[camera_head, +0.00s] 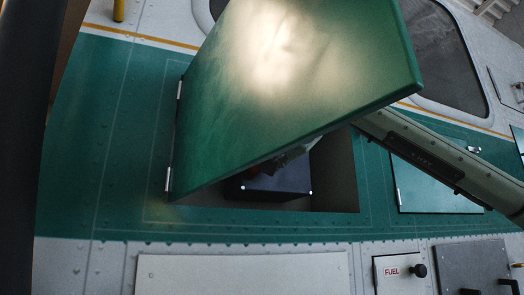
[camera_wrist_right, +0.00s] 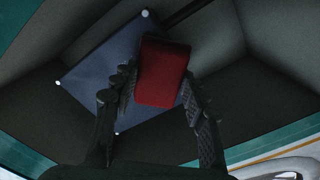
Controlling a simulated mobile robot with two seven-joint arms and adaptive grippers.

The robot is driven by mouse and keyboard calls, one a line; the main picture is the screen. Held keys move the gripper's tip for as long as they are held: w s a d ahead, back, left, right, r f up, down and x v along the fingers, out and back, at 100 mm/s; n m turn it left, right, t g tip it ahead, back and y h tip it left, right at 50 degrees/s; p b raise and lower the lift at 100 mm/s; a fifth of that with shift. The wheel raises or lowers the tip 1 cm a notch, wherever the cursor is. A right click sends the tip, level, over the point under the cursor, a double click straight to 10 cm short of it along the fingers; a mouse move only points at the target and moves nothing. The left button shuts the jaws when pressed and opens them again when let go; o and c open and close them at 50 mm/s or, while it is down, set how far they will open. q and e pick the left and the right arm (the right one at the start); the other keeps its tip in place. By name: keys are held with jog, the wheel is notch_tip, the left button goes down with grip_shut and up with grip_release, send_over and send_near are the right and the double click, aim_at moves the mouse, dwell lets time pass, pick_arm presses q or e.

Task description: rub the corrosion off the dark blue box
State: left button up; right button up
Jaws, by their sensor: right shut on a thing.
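The dark blue box (camera_head: 275,184) sits inside an open compartment in the green panel, partly hidden by the raised hatch door. In the right wrist view the box (camera_wrist_right: 98,78) shows its flat face with small white dots at its corners. My right gripper (camera_wrist_right: 160,88) is shut on a red block (camera_wrist_right: 163,70), which is in front of the box face and covers part of it. I cannot tell whether the block touches the face. No corrosion can be made out on the visible part. In the head view the hatch door hides most of this gripper. My left gripper is not in view.
The green hatch door (camera_head: 290,75) is hinged at its left and stands open over the compartment. A closed green panel (camera_head: 430,185) and a FUEL cover (camera_head: 398,272) are to the right and below.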

jog(key=shift+w, duration=0.2)
jog(key=shift+d, duration=0.1)
jog(key=shift+a, duration=0.2)
dwell(1.2)
jog(key=shift+b+v, duration=1.05)
jog(key=shift+v, duration=1.8)
